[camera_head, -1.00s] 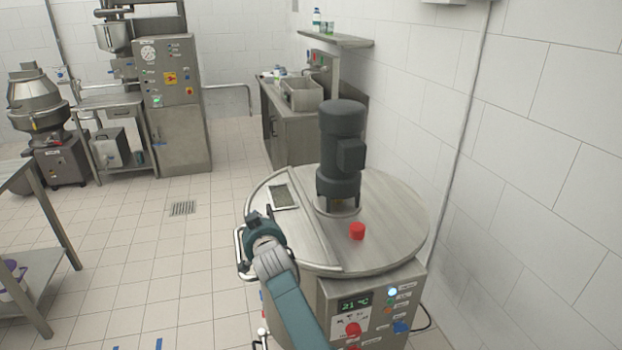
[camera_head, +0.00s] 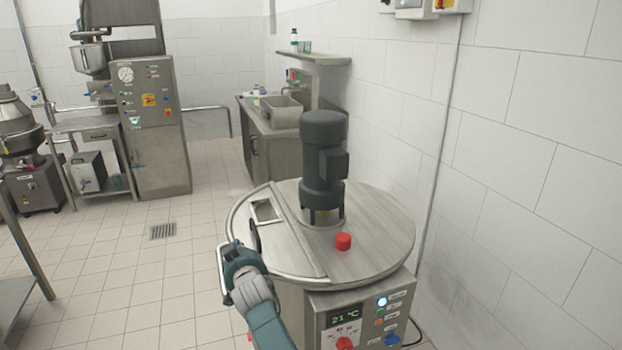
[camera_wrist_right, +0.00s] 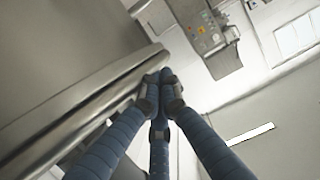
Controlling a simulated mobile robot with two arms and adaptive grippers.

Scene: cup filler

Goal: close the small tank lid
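The round metal tank (camera_head: 375,250) stands in front of me, with a dark motor and a red knob on top. Its small lid (camera_head: 290,252) is the left segment of the top and looks flat, level with the rest. A framed rectangular window or opening (camera_head: 267,210) is at its far end. A dark curved piece, perhaps a handle, shows at its left edge. My right gripper (camera_head: 232,250) is at the tank's front-left rim. In the wrist view its fingers (camera_wrist_right: 164,74) are together beside a metal edge (camera_wrist_right: 85,105), with nothing visible between them. My left gripper is out of view.
A control panel (camera_head: 362,312) is on the tank's front. A tiled wall (camera_head: 500,190) stands close on the right. A sink counter (camera_head: 262,135) is behind the tank. The floor (camera_head: 130,275) to the left is open, with a metal table (camera_head: 20,290) at the far left.

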